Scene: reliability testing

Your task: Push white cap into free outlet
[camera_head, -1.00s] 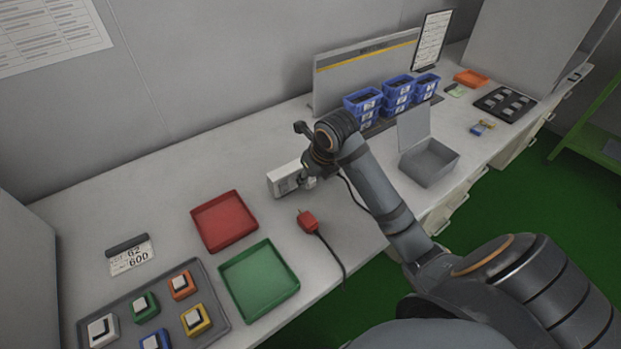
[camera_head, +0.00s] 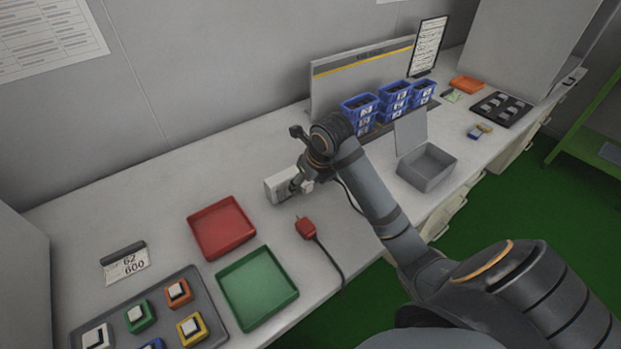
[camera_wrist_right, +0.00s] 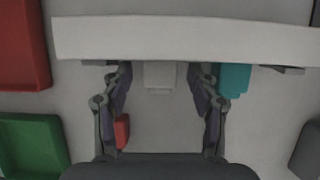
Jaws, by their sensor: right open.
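The white outlet block (camera_head: 280,187) stands on the bench. It spans the top of the right wrist view as a long pale bar (camera_wrist_right: 185,38). A small white piece, seemingly the white cap (camera_wrist_right: 160,76), sits against its front face, between my finger pads and apart from both. A teal plug (camera_wrist_right: 233,78) sits at the block's face to the right. My right gripper (camera_wrist_right: 161,80) is open, its fingertips close to the block; in the head view (camera_head: 297,183) it is partly hidden by its wrist. How deep the cap sits cannot be told. My left gripper is not in view.
A red plug (camera_head: 305,228) with a black cable lies in front of the block. A red tray (camera_head: 221,228) and green tray (camera_head: 258,286) are to the left, with a button panel (camera_head: 205,290) nearby. A grey open box (camera_head: 428,163) and blue bins (camera_head: 394,102) are to the right.

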